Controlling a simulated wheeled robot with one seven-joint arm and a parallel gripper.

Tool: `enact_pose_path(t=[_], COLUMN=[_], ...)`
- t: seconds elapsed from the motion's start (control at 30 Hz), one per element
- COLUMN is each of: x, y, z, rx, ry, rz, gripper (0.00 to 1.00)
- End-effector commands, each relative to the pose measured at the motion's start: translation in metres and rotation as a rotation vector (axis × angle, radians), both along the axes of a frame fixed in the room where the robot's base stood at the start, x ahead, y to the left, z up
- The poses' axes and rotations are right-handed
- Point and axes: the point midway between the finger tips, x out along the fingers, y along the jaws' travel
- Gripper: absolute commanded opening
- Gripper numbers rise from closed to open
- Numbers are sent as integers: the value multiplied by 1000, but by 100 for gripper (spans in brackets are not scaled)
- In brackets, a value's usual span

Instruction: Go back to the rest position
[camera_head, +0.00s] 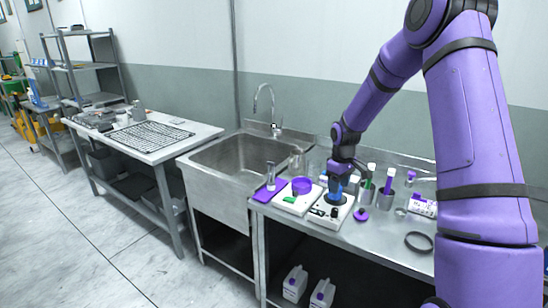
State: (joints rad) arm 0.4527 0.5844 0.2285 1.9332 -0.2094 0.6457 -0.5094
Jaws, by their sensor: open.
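My purple arm reaches in from the right, over the steel bench (398,255). My gripper (337,188) points down at a small blue object (334,196) on a white device with a dark round top (322,214). The gripper is open, with its fingers around or just above the blue object; I cannot tell if they touch it. The fingers partly hide the object.
Left of the gripper are a white device (291,205) with a purple dish and a purple mat (270,191). Steel cups (386,198), a black ring (419,242) and a purple-labelled box (425,207) stand right. A sink (228,163) adjoins the bench.

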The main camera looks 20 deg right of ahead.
Motion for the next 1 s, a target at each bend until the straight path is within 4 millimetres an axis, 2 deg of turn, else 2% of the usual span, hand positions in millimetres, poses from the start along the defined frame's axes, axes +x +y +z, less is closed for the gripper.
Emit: enact_pose_path(t=[0.17, 0.27, 0.37, 0.5, 0.7, 1.0], x=[-2, -8, -19, -41, -81, -152], y=[3, 11, 22, 41, 67, 102], z=[9, 31, 64, 110, 167, 233], rx=[-6, -21, -42, -66, -86, -83], ry=[-6, -22, -45, -84, -142, -240], rz=[-4, -14, -35, -71, -127, -215], gripper=[52, 52, 52, 52, 52, 52])
